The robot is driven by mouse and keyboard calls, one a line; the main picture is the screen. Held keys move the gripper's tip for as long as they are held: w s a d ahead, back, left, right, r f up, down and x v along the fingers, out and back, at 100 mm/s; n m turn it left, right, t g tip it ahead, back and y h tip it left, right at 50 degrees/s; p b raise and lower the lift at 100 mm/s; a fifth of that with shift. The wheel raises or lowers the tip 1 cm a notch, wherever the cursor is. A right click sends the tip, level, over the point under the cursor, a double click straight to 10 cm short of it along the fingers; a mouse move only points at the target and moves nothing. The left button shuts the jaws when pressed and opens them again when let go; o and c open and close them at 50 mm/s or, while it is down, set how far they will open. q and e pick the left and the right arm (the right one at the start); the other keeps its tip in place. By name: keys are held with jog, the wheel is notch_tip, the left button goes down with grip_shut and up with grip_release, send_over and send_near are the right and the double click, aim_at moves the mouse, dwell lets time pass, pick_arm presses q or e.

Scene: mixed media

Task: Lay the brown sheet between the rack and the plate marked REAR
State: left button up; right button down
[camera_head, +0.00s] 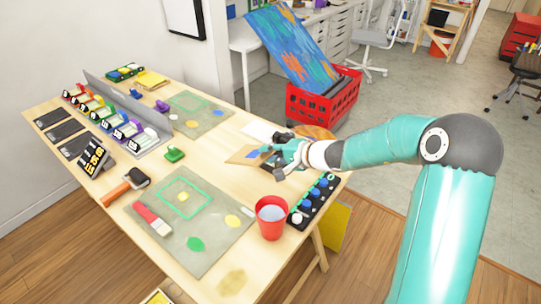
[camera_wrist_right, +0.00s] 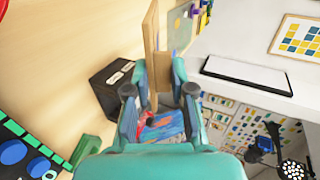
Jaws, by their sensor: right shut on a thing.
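My right gripper (camera_head: 281,158) is shut on the brown sheet (camera_head: 240,155) at the table's right side. In the right wrist view the sheet (camera_wrist_right: 150,45) stands nearly edge-on between the fingers (camera_wrist_right: 159,95). A grey rack (camera_head: 125,112) with several coloured tubes or paint holders runs along the left of the table. One grey-green plate (camera_head: 212,122) with a green outline lies at the back; another plate (camera_head: 165,240) lies nearer the front. I cannot read REAR on either. My left gripper is not in view.
A red cup (camera_head: 271,222) and a black tray of blue knobs (camera_head: 318,190) stand at the right edge. A brush (camera_head: 152,218) lies on the front plate. A red crate (camera_head: 318,108) is beyond the table.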

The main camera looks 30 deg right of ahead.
jog(key=w+f+b, duration=0.1)
jog(key=f, duration=0.2)
jog(key=w+f+b, duration=0.1)
jog(key=f+b, duration=0.1)
jog(key=w+f+b, duration=0.1)
jog(key=f, duration=0.2)
jog(key=shift+a+f+b, duration=0.3)
jog(key=shift+a+b, duration=0.05)
jog(key=shift+a, duration=0.05)
jog(key=shift+f+b, duration=0.55)
jog(key=shift+b, duration=0.25)
grip_release()
jog(key=shift+s, duration=0.1)
jog(key=shift+s, duration=0.1)
dwell(0.3)
jog(key=shift+s+d+f+b, duration=0.1)
jog(key=shift+s+d+b, duration=0.1)
jog(key=shift+s+b, duration=0.3)
jog(key=shift+s, duration=0.15)
